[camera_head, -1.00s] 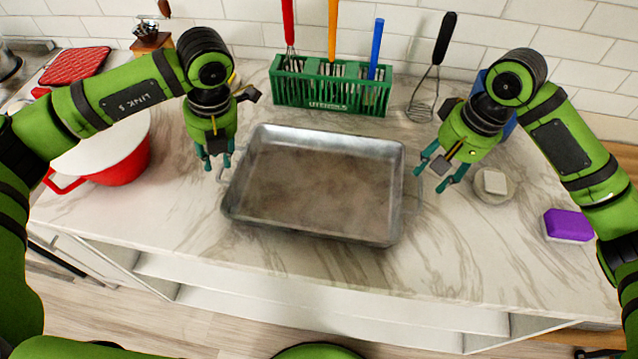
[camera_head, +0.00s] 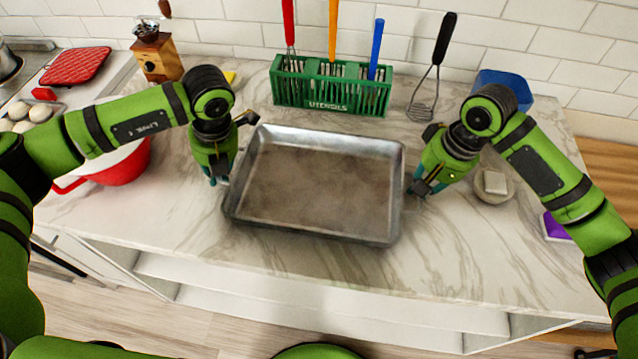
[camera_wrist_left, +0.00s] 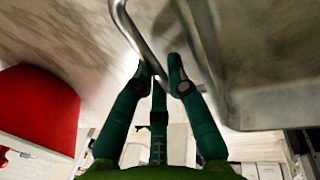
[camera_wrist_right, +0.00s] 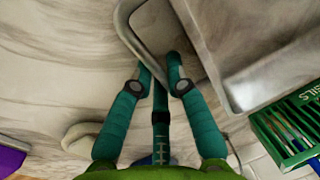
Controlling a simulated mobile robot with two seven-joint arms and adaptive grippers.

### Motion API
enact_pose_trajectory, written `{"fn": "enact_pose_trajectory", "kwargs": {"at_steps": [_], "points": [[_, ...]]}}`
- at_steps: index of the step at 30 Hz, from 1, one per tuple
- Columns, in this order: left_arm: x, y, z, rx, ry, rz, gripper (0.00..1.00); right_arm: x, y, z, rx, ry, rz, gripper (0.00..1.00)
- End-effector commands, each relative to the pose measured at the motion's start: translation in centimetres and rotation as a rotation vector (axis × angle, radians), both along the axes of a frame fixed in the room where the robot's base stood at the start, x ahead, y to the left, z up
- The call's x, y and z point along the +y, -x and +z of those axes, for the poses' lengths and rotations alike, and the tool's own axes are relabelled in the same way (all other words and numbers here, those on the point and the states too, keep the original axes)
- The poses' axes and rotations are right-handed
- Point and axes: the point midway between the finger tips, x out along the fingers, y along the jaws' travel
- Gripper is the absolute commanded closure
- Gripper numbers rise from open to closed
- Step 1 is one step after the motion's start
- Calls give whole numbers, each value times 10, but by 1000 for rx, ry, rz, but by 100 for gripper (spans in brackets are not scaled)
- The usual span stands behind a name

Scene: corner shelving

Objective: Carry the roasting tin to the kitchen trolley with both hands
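The roasting tin (camera_head: 315,185) is a grey metal rectangular pan, empty, resting flat on the marble counter with a wire handle at each short end. My left gripper (camera_head: 217,180) is at the tin's left end. In the left wrist view its fingers (camera_wrist_left: 160,68) are closed around the left handle (camera_wrist_left: 138,38). My right gripper (camera_head: 420,188) is at the right end. In the right wrist view its fingers (camera_wrist_right: 158,68) are closed around the right handle (camera_wrist_right: 130,38). I cannot clearly identify the trolley; a wooden surface (camera_head: 612,165) shows at the right edge.
A red pot (camera_head: 125,168) is left. A small dish with a white block (camera_head: 494,183), a purple sponge (camera_head: 556,229) and a blue container (camera_head: 505,85) are right. The front counter is clear.

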Motion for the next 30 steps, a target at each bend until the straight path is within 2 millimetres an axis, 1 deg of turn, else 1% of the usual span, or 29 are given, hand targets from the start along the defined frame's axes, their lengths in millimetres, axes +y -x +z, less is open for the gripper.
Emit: {"fn": "enact_pose_trajectory", "kwargs": {"at_steps": [11,17,24,27,30], "points": [[0,0,4,-2,0,0,100,0,-1,4,-2,-2,0,100],[0,-1,19,-2,0,0,100,0,-1,19,-2,-1,-1,100],[0,0,44,-2,0,0,100,0,0,44,-2,-1,-1,100],[0,0,50,-1,0,0,100,0,0,50,-2,-1,-1,100],[0,0,52,-1,0,0,100,0,0,52,-2,-1,-1,100]]}}
